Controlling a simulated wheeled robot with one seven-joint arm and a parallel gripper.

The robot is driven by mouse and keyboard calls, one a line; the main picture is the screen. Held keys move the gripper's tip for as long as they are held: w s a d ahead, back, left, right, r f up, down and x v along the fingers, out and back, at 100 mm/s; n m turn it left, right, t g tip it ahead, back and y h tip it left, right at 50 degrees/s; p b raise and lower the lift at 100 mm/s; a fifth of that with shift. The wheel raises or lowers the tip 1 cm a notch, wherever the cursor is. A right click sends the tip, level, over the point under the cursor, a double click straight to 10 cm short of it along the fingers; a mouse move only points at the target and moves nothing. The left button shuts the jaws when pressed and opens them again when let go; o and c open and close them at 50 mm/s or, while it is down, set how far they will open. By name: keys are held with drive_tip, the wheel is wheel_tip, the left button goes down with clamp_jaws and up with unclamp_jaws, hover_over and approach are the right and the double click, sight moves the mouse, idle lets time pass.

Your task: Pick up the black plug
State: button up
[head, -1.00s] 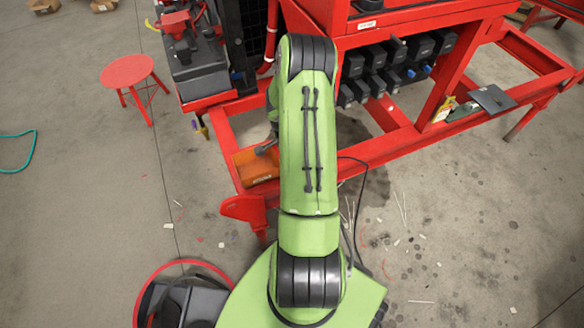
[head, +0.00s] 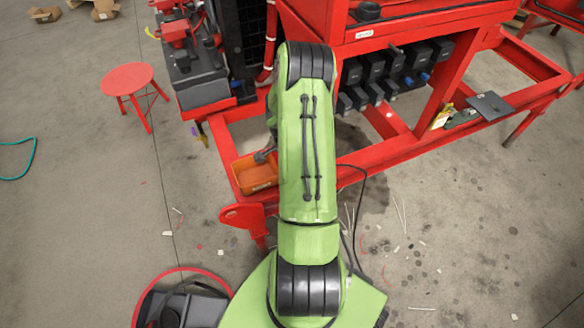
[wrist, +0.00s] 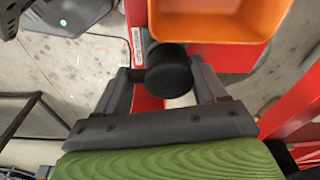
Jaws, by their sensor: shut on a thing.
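The black plug (wrist: 168,76) shows in the wrist view as a dark round-ended cylinder between my gripper's two fingers. My gripper (wrist: 167,80) is shut on it, one finger on each side. The plug is beside the orange tray (wrist: 208,22), in front of a red beam. I cannot tell whether the plug touches anything below it. In the head view my green arm hides most of the gripper and the plug.
The orange tray (head: 254,174) sits on the red skid frame (head: 380,155) left of my arm. Several black boxes (head: 385,75) hang under the red cabinet. A red stool (head: 127,78) stands at the left. The floor at the lower right is mostly clear, with scattered scraps.

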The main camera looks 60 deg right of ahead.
wheel_tip(320, 180, up, 3)
drive_tip(key=shift+r+p, duration=0.1)
drive_tip(key=shift+p, duration=0.5)
drive_tip(key=s+a+p, duration=0.3)
drive_tip(key=s+a, duration=0.1)
drive_tip(key=s, duration=0.3)
drive_tip(key=s+a+p, duration=0.4)
drive_tip(key=s+a, duration=0.1)
drive_tip(key=s, duration=0.3)
drive_tip(key=shift+s+f, duration=0.25)
drive_tip(key=shift+a, duration=0.1)
